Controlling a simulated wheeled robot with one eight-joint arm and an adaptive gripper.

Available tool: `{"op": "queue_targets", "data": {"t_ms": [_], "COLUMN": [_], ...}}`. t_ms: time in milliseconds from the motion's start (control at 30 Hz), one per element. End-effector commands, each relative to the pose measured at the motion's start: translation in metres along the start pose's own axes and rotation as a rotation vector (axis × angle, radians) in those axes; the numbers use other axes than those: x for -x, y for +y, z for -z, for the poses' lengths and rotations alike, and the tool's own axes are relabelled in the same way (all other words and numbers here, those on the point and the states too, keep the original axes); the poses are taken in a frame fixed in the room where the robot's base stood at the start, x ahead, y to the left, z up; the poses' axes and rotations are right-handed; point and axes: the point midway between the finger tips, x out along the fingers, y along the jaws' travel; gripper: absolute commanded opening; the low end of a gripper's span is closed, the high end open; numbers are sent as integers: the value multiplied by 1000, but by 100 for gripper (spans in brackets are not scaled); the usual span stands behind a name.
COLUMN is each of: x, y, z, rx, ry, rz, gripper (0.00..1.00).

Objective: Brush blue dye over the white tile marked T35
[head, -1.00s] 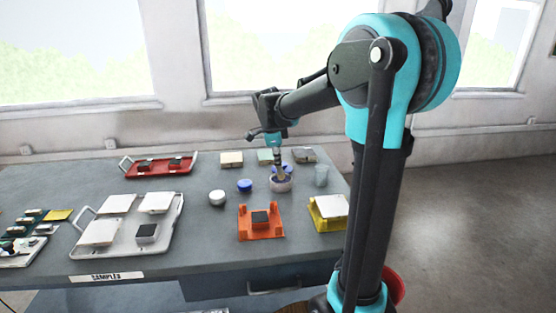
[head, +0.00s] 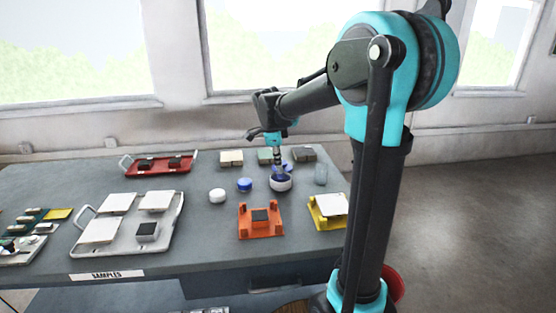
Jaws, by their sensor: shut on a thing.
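My gripper (head: 277,153) is shut on a slim brush (head: 279,168), which points down into a small white cup (head: 281,185) with blue dye inside. The brush tip is hidden in the cup. White tiles lie on a white tray (head: 147,256) at the left: one at the back left (head: 117,203), one at the back right (head: 157,201) and one at the front left (head: 99,230). Another white tile (head: 333,204) rests tilted on a yellow stand (head: 322,222) to the right of the gripper. No tile marking is readable, so I cannot tell which is T35.
An orange stand (head: 261,232) with a dark block is in front of the cup. A white-lidded jar (head: 217,195), a blue-lidded jar (head: 245,185) and a clear beaker (head: 321,174) stand close by. A red tray (head: 137,168) lies back left.

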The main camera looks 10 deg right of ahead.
Motion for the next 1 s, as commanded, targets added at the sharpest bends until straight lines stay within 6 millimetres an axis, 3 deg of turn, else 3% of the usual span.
{"op": "queue_targets", "data": {"t_ms": [333,1000], "x": [2,48], "y": [0,-16], "z": [0,6], "rx": [-1,0], "ry": [-1,0], "rz": [-1,-1], "gripper": [0,0]}}
